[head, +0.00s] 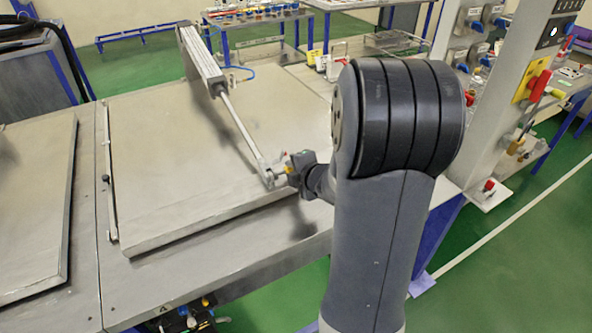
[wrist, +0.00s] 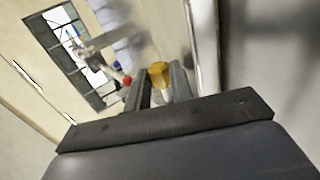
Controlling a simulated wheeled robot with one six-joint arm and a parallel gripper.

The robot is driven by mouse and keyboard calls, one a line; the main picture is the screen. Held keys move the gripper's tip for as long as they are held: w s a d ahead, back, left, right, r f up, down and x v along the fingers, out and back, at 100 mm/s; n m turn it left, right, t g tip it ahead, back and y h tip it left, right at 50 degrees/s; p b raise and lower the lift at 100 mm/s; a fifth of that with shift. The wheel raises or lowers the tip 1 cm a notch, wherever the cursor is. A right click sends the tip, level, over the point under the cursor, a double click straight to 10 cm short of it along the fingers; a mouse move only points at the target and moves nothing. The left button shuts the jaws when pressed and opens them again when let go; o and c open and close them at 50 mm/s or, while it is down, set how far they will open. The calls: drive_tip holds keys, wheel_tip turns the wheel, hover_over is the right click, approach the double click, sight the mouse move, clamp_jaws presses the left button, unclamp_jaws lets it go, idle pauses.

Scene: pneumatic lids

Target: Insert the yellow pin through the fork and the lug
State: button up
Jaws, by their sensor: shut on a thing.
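A pneumatic cylinder (head: 200,60) slopes down over a grey lid (head: 190,150), and its rod (head: 242,128) ends in a metal fork (head: 267,178) near the lid's front right edge. My gripper (head: 289,168) is right beside the fork, shut on the yellow pin (head: 286,159). In the wrist view the pin's yellow end (wrist: 158,75) shows between the two fingers. The lug cannot be made out apart from the fork. Whether the pin's tip is in the holes is hidden.
A second grey lid (head: 35,200) lies at the left on the steel bench (head: 190,285). A grey post (head: 480,90) with a red and yellow switch (head: 538,86) stands at the right. The lid's top is clear apart from the cylinder above it.

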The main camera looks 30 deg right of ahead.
drive_tip(key=shift+a+b, duration=0.65)
drive_tip(key=shift+a, duration=0.55)
drive_tip(key=o, duration=1)
drive_tip(key=shift+s+f, duration=0.1)
drive_tip(key=shift+f, duration=0.05)
drive_tip(key=shift+f, duration=0.1)
drive_tip(key=shift+s, duration=0.15)
drive_tip(key=p+v, duration=0.3)
drive_tip(key=v, duration=0.7)
drive_tip(key=shift+r, duration=0.55)
drive_tip(key=b+x, duration=0.2)
drive_tip(key=x, duration=0.7)
drive_tip(key=shift+f+b, duration=0.25)
drive_tip(key=shift+b, duration=0.1)
